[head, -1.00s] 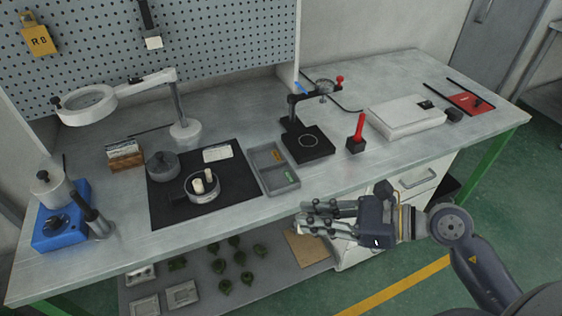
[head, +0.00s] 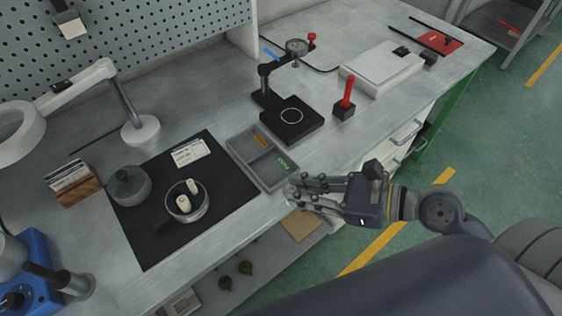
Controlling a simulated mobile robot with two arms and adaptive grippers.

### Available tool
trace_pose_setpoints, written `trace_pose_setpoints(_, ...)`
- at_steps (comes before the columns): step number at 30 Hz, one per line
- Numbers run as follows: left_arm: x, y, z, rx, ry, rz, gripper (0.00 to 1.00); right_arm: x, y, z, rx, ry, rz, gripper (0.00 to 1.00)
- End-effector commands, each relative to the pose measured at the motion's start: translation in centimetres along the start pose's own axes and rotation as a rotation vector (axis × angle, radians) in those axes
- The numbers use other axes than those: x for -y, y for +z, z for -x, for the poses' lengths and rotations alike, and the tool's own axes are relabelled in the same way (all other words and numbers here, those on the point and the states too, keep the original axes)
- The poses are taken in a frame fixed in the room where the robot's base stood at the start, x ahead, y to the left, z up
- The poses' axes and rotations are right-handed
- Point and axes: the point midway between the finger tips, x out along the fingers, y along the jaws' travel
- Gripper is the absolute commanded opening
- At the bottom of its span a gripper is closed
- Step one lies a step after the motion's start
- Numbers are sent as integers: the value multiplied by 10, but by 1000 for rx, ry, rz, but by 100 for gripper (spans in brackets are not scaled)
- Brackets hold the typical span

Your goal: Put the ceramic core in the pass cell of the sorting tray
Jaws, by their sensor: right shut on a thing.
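The sorting tray (head: 237,158) is grey with two cells; the back one has an orange label (head: 261,141) and the front one, the pass cell, a green label (head: 284,163). No core shows in either cell. My right gripper (head: 294,192) is shut just off the tray's front corner, near the table edge. A small pale bit shows at its fingertips; it looks like a ceramic core, mostly hidden by the fingers. Two cream-white pieces (head: 183,202) stand in a round grey dish on the black mat. My left gripper is not in view.
The black mat (head: 150,245) also bears a lidded grey pot (head: 130,186) and a white card (head: 190,152). Behind the tray stands a dial gauge on a black base (head: 291,125). A red-handled tool (head: 347,95) stands in a black block to the right.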

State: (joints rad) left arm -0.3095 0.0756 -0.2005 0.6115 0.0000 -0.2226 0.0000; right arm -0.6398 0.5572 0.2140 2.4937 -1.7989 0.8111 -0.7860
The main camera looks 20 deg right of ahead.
Motion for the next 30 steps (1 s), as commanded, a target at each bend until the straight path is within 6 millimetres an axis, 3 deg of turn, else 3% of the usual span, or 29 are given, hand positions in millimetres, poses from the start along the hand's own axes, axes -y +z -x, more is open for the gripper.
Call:
trace_pose_setpoints(2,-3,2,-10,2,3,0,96,11,0,-9,2,-2,7,0)
trace_pose_setpoints(6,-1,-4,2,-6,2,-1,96,32,9,-24,3,-2,2,0)
trace_pose_setpoints(13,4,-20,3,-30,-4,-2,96,66,13,-52,2,-3,1,0)
trace_pose_setpoints(18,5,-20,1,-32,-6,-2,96,85,15,-68,2,-1,-1,0)
trace_pose_setpoints(23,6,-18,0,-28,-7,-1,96,90,14,-73,-1,0,-1,0)
trace_pose_setpoints(30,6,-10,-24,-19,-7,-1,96,90,-12,-83,0,-1,-4,0)
